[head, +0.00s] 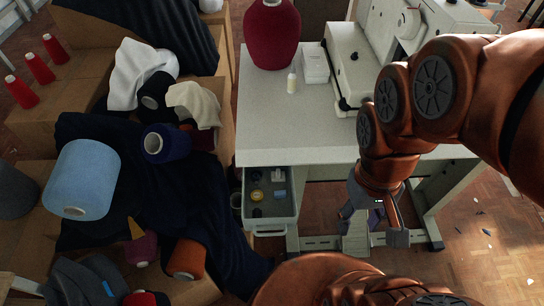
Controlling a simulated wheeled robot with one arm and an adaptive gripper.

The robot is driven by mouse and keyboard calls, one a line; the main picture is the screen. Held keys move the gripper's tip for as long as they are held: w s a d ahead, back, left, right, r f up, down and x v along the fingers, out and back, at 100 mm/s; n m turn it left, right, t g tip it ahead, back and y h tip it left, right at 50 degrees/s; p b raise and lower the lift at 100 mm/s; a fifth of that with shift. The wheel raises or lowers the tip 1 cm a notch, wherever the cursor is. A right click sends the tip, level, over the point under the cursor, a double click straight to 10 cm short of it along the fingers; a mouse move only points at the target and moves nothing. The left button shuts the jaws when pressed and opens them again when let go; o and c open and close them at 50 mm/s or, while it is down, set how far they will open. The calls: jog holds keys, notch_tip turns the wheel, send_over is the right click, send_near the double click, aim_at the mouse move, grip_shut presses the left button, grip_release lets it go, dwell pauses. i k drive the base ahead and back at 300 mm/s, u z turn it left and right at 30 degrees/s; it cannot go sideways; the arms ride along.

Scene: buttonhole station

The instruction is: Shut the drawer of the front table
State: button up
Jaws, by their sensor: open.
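The front table (300,130) has a pale grey top. Its drawer (268,228) stands pulled out below the left part of the tabletop, with its front facing me. Inside the drawer lie small items, among them a yellow round one (257,194) and a blue one (280,194). My gripper (372,224) is open, pointing down, to the right of the drawer and apart from it in the picture. Nothing shows between its fingers. My arm hides part of the table's right side.
A sewing machine (350,65), a white box (314,63), a small bottle (292,82) and a dark red cone (271,35) stand on the table. Dark cloth (190,200) and thread cones cover cardboard boxes close left of the drawer.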

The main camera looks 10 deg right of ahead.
aim_at(280, 213)
jog(key=z, duration=1.5)
jog(key=k, duration=1.95)
jog(key=u, duration=2.05)
